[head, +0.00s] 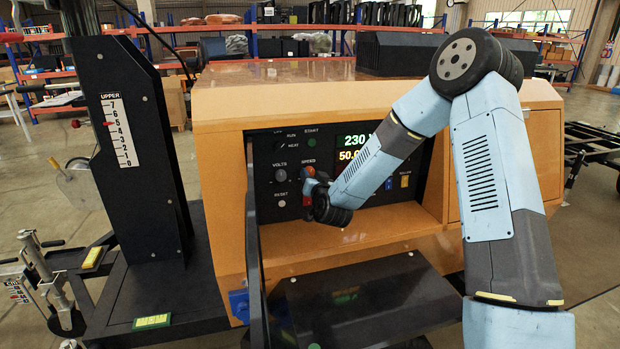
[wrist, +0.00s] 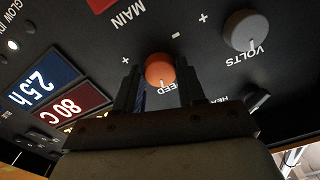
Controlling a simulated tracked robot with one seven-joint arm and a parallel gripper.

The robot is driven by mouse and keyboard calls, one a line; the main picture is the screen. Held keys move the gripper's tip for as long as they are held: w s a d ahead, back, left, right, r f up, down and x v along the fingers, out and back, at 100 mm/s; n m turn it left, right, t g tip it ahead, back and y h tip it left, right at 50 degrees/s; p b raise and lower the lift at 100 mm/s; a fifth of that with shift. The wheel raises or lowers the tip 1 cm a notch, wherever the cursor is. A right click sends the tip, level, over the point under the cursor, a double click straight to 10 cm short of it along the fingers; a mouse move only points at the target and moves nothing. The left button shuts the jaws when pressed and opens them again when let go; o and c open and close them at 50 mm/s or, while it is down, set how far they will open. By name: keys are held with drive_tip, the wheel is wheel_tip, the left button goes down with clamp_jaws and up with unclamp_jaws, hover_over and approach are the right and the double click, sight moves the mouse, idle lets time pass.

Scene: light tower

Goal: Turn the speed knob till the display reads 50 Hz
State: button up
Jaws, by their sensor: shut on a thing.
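The orange speed knob (wrist: 160,68) sits on the black control panel between the two dark fingers of my gripper (wrist: 158,76), which is shut on it. In the head view the knob (head: 309,171) shows just above my gripper (head: 313,184), which is partly hidden by its own wrist. The display (head: 350,155) shows a green line starting with 230 and a yellow line starting with 50. My arm covers the rest of both lines, so I cannot read the last digits.
The grey volts knob (wrist: 246,30) is beside the speed knob, and a small dark switch (wrist: 257,98) is near the right finger. A red part (wrist: 103,4) marked MAIN lies above. In the head view, an orange housing (head: 225,190) surrounds the panel, and a black mast base (head: 140,150) stands left.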

idle(0.3)
drive_tip(key=o, duration=1.1)
drive_tip(key=shift+c, duration=0.2)
drive_tip(key=shift+s+d, duration=0.1)
drive_tip(key=shift+s, duration=0.05)
drive_tip(key=v, duration=1.3)
drive_tip(key=shift+s, duration=0.25)
